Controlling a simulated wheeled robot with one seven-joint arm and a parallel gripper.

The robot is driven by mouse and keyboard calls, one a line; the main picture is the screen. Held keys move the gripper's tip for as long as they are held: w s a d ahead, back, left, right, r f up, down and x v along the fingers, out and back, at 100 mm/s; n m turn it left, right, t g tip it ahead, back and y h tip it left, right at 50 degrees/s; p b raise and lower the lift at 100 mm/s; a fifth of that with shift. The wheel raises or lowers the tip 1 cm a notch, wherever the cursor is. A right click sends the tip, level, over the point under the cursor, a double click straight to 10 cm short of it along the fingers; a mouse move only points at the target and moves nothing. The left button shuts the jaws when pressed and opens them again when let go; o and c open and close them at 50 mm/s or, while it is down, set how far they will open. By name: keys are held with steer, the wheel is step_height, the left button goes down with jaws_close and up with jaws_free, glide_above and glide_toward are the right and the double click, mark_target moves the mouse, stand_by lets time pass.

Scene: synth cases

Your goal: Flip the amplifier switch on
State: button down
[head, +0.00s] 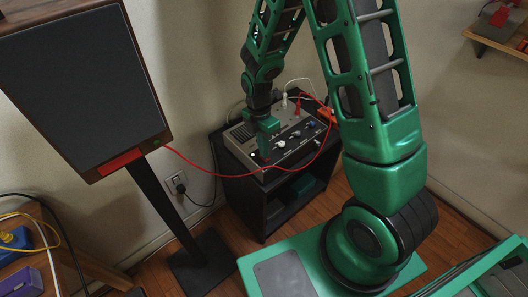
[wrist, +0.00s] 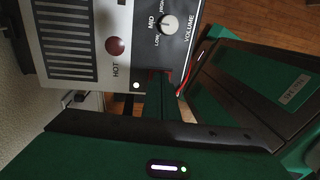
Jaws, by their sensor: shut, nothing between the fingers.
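The amplifier (head: 307,131) is a grey box with a dark control panel, lying on a low black stand. In the wrist view, the amplifier's panel (wrist: 187,20) carries a white knob between MID and VOLUME labels, a dark red round part (wrist: 115,46) by the word HOT, and a small bright white dot (wrist: 136,85). My gripper (head: 263,157) points down at the amplifier's front edge. In the wrist view, my gripper (wrist: 160,76) is shut and empty, its tips by the panel's edge near the white dot. I cannot make out the switch; the fingers may hide it. Contact is unclear.
The black stand (head: 246,205) has an open shelf below. A red cable (head: 205,172) loops from the tall speaker (head: 80,85) past the amplifier's front. A wall outlet (head: 176,182) with a black cord is at left. A wooden wall shelf (head: 495,42) is at upper right.

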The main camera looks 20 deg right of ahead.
mark_target(269, 159)
stand_by(0.3)
steer(key=shift+r, duration=0.6)
step_height(269, 159, up, 13)
steer(key=s, duration=0.1)
steer(key=shift+s+d+f, duration=0.15)
steer(key=shift+s+d, duration=0.1)
steer(key=s+d+r+m, duration=0.7)
steer(key=s+d+m, duration=0.2)
steer(key=d+m, duration=0.25)
steer(key=s+d+r+m, duration=0.1)
steer(key=s+d+m, duration=0.1)
steer(key=s+m, duration=0.5)
steer(key=s+d+r+m+t, duration=0.1)
steer(key=s+d+r+m, duration=0.1)
steer(key=s+m, duration=0.6)
steer(key=shift+d+r+m+y, duration=0.3)
steer(key=shift+d+m, duration=0.35)
steer(key=shift+m, duration=0.2)
